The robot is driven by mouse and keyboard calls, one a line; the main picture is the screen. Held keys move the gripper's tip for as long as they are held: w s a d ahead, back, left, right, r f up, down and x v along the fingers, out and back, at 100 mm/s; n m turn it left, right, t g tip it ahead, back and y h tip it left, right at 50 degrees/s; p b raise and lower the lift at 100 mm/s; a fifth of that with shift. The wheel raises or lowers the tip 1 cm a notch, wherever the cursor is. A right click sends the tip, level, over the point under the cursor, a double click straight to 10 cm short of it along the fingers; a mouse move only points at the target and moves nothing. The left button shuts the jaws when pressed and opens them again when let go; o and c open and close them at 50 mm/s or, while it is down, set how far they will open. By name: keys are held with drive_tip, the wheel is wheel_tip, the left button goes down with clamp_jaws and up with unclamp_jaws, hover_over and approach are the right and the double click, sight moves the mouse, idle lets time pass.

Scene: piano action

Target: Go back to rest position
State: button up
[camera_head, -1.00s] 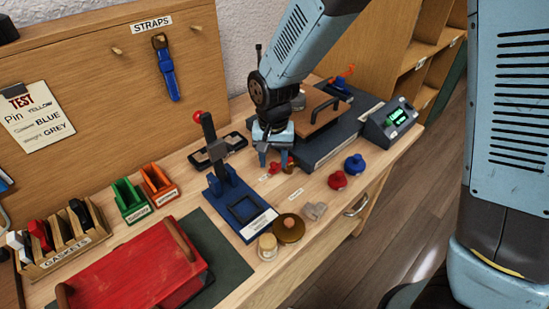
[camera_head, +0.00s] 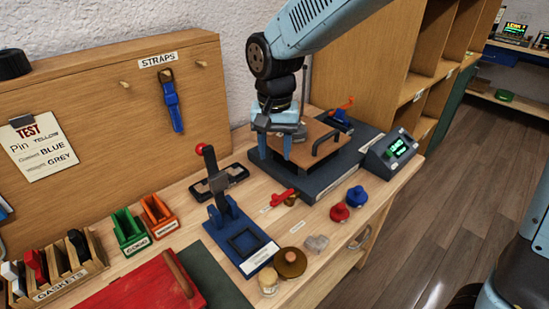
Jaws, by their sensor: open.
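A small red-handled piece (camera_head: 283,196) lies on the bench just in front of the gripper. My arm comes in from the top right.
A blue press (camera_head: 238,232) with a red-knobbed lever stands left of the gripper. A display box (camera_head: 391,150), red knob (camera_head: 339,212) and blue knob (camera_head: 357,196) are to the right. The pegboard with a blue strap (camera_head: 173,107) stands behind.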

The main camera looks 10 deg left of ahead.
drive_tip(key=shift+r, duration=0.1)
drive_tip(key=w+d+r+m+t+y, duration=0.1)
drive_tip(key=d+r, duration=0.3)
drive_tip(key=d, duration=0.6)
drive_tip(key=w+d+r+t, duration=0.1)
drive_tip(key=d+r, duration=0.4)
drive_tip(key=d, duration=0.4)
drive_tip(key=s+d+r+t, duration=0.1)
drive_tip(key=s+d, duration=0.4)
drive_tip(key=d, duration=0.4)
drive_tip(key=s+d+r+m+t+h, duration=0.1)
drive_tip(key=s+d, duration=0.3)
drive_tip(key=d, duration=0.4)
drive_tip(key=shift+s+d+r+t, duration=0.35)
drive_tip(key=shift+r+t, duration=0.2)
drive_tip(key=shift+t, duration=0.25)
